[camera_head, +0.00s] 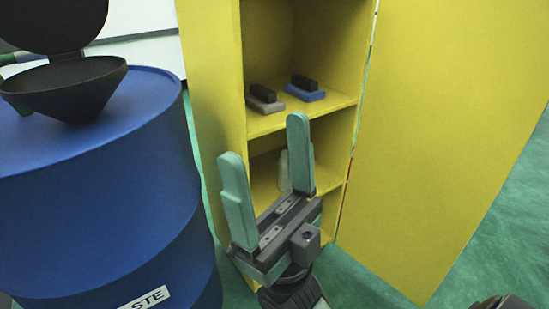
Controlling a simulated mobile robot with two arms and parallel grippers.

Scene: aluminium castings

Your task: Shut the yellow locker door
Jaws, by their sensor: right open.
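The yellow locker (215,80) stands in the middle with its front open. Its yellow door (440,130) is swung wide open to the right, hinged along the locker's right side. My right gripper (268,155) is in front of the locker opening, with its two green fingers spread apart and nothing between them. It hides part of the lower shelves and looks apart from the door. My left gripper is not in view.
Inside the locker, a grey brush-like block (264,98) and a blue one (305,88) lie on a shelf. A blue waste drum (100,200) with a black funnel (68,88) stands close at left. Green floor (500,235) is clear beyond the door at right.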

